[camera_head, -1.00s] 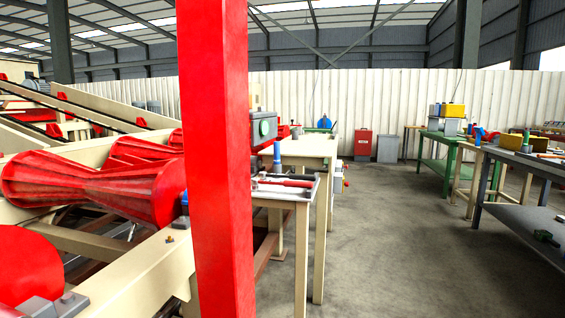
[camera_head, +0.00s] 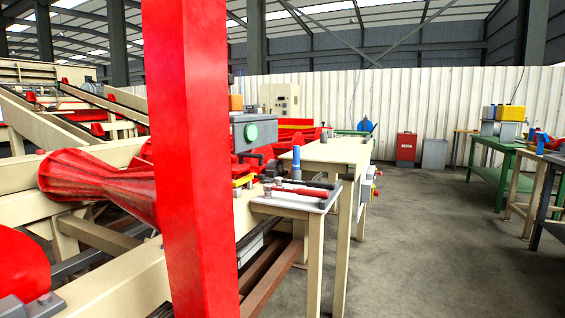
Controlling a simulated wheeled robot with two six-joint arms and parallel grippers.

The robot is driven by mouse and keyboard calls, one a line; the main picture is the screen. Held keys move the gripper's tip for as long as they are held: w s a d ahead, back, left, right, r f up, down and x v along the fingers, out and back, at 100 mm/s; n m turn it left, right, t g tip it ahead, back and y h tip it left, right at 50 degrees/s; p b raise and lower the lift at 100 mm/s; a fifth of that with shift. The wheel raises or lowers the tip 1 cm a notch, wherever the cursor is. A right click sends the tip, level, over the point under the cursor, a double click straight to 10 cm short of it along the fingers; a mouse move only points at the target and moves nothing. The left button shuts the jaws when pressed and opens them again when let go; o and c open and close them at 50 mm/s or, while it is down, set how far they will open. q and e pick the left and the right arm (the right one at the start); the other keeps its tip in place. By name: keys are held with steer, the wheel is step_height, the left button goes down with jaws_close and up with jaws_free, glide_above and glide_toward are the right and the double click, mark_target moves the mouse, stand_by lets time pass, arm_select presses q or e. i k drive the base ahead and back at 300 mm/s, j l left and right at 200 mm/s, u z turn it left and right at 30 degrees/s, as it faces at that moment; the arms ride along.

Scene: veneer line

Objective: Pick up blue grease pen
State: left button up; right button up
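I cannot make out a blue grease pen for certain. A small upright blue cylinder (camera_head: 296,156) stands at the cream table (camera_head: 340,151) in the middle, just right of the red post. Another upright blue cylinder (camera_head: 540,144) shows by the benches at the right. Both are too small and far to tell whether either is the pen. Neither of my grippers is in view.
A red post (camera_head: 190,160) stands close in front and hides part of the machinery. Red rollers (camera_head: 100,187) lie at the left. A tray with red-handled tools (camera_head: 300,191) is on the table's near end. Open grey floor (camera_head: 420,250) lies to the right.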

mark_target(295, 164)
steer(key=i+l+u, duration=0.45)
steer(key=l, duration=0.25)
steer(key=i+l+u, duration=0.1)
steer(key=l+u, duration=0.3)
steer(key=l, duration=0.35)
steer(key=i+l+u, duration=0.1)
steer(key=l+u, duration=0.35)
steer(key=l, duration=0.35)
steer(key=l+u, duration=0.45)
steer(key=l, duration=0.4)
steer(key=k, duration=0.05)
